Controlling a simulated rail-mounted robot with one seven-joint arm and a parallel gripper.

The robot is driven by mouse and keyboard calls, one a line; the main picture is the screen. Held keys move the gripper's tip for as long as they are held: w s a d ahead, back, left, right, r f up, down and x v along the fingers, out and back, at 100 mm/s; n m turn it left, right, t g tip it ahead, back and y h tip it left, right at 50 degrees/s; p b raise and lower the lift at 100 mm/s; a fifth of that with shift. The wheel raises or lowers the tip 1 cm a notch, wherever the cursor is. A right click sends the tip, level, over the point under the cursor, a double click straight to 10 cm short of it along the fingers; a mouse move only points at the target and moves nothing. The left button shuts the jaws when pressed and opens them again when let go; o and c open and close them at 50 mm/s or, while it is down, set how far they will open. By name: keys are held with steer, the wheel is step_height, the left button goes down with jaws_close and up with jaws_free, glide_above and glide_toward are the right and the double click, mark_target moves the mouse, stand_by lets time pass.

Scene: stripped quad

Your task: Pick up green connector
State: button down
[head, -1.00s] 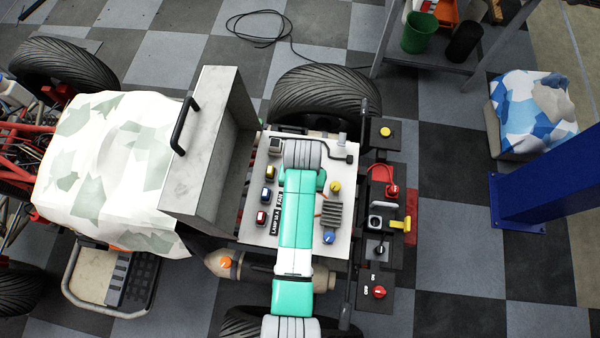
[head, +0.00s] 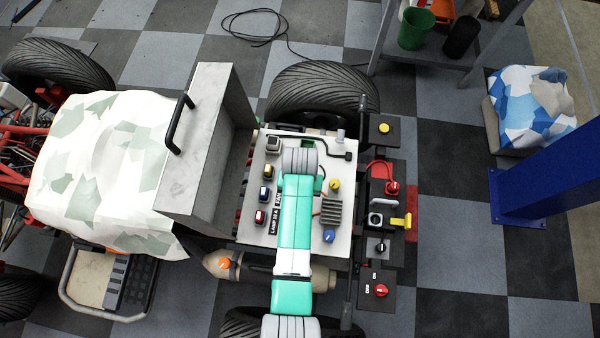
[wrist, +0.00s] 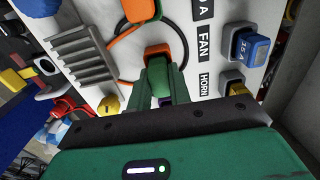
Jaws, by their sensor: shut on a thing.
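My gripper (wrist: 163,68) points down at the pale panel, its two dark green fingers close together in the wrist view. An orange part (wrist: 157,50) shows at the fingertips, where an orange cable loop ends. I cannot tell whether the connector is still seated. In the head view my arm and wrist cover the gripper and the connector.
The pale panel (head: 258,228) carries a finned heat sink (head: 331,212), a yellow knob (head: 335,185), a blue knob (head: 330,236) and coloured fuse blocks at left. A grey box wall (head: 215,150) rises at left. Black switch boxes (head: 377,247) line the right.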

step_height(320, 180, up, 10)
steer(key=p, duration=0.2)
steer(key=shift+p, duration=0.4)
steer(key=shift+r, duration=0.1)
step_height(320, 180, up, 4)
steer(key=p, duration=0.4)
steer(key=shift+p, duration=0.4)
steer(key=w+d+b, duration=0.3)
steer(key=w+d, duration=0.2)
steer(key=d, duration=0.7)
steer(key=shift+w+d, duration=0.4)
